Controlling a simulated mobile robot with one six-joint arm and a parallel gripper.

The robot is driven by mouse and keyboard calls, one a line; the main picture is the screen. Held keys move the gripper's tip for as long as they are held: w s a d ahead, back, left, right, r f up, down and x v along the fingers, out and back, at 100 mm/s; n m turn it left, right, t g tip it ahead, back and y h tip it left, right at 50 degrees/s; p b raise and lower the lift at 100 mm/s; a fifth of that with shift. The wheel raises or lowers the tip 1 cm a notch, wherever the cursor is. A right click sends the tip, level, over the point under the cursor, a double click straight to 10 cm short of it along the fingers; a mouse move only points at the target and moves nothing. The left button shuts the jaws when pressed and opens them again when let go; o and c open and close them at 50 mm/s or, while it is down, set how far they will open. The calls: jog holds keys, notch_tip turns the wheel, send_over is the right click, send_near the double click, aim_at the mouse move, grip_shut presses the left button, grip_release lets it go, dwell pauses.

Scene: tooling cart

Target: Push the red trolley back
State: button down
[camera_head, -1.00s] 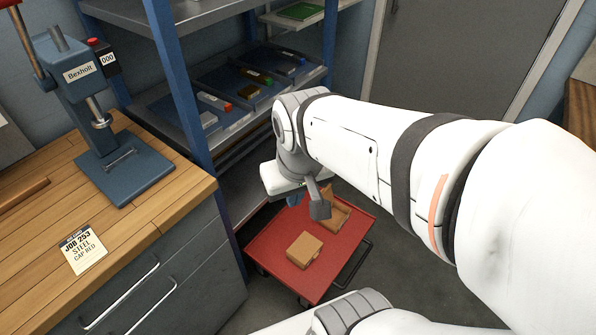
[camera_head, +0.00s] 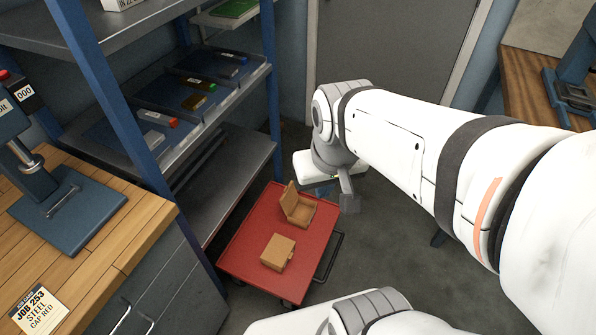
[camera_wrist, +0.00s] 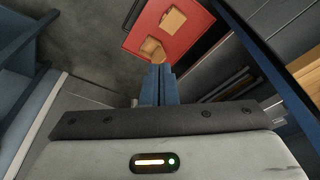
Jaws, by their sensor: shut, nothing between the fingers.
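The red trolley (camera_head: 240,250) stands on the floor beside the blue-framed shelf in the head view. It carries an open cardboard box (camera_head: 298,207) and a closed cardboard box (camera_head: 277,252). A dark handle bar (camera_head: 331,262) shows at its right side. In the wrist view the trolley (camera_wrist: 190,42) is at the top, past my fingertips. My gripper (camera_wrist: 160,68) is shut and empty, its blue fingers together. The fingertips appear just short of the open box in that picture; I cannot tell whether they touch the trolley.
The blue-framed shelf (camera_head: 262,75) with several bins stands left of the trolley. A wooden workbench (camera_head: 110,225) with a blue press (camera_head: 60,215) is at the left. Grey floor (camera_head: 385,265) is free right of the trolley. A grey door (camera_head: 385,50) is behind.

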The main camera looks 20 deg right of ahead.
aim_at(321, 282)
jog(key=shift+s, duration=0.1)
